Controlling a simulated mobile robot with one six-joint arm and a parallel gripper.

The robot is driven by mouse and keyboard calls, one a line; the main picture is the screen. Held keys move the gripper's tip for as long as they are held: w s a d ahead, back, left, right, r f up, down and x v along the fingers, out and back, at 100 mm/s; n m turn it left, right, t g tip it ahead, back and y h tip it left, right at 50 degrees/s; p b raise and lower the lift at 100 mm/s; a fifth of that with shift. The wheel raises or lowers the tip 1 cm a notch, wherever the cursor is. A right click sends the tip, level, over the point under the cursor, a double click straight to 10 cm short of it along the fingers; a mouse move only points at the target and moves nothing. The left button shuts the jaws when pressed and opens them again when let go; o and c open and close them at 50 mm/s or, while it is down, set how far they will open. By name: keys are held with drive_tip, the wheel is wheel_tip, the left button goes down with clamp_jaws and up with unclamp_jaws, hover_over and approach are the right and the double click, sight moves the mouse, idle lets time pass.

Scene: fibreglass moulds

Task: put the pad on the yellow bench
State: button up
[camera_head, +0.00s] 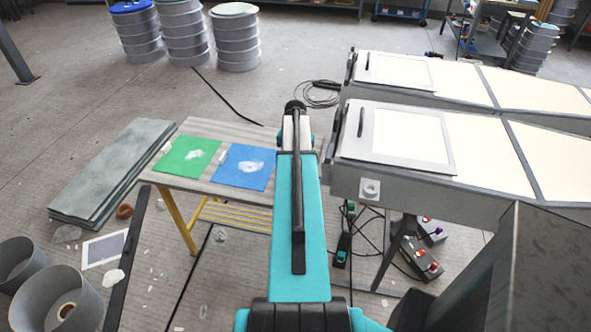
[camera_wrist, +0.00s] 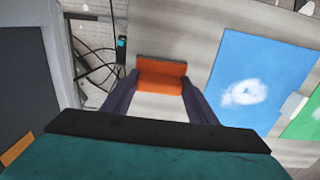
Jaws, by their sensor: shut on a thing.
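The orange pad (camera_wrist: 162,80) is between the two dark fingertips of my gripper (camera_wrist: 161,84) in the wrist view. My gripper is shut on it. The bench has a grey plank top (camera_head: 235,132) and yellow legs (camera_head: 178,217) in the head view. Its top also shows in the wrist view (camera_wrist: 195,35), behind the pad. My gripper is at the right end of the bench. My arm hides the gripper and the pad in the head view. I cannot tell whether the pad touches the bench top.
A green sheet (camera_head: 187,156) and a blue sheet (camera_head: 243,167), each with a white patch, lie on the bench. A grey mould table (camera_head: 350,180) stands close to the right. Cables and a power strip (camera_head: 345,236) lie on the floor between them.

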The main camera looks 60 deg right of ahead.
drive_tip(key=shift+f, duration=1.3)
drive_tip(key=shift+f, duration=0.15)
drive_tip(key=o, duration=1)
drive_tip(key=shift+r+b, duration=1.25)
drive_tip(key=shift+r, duration=4.95)
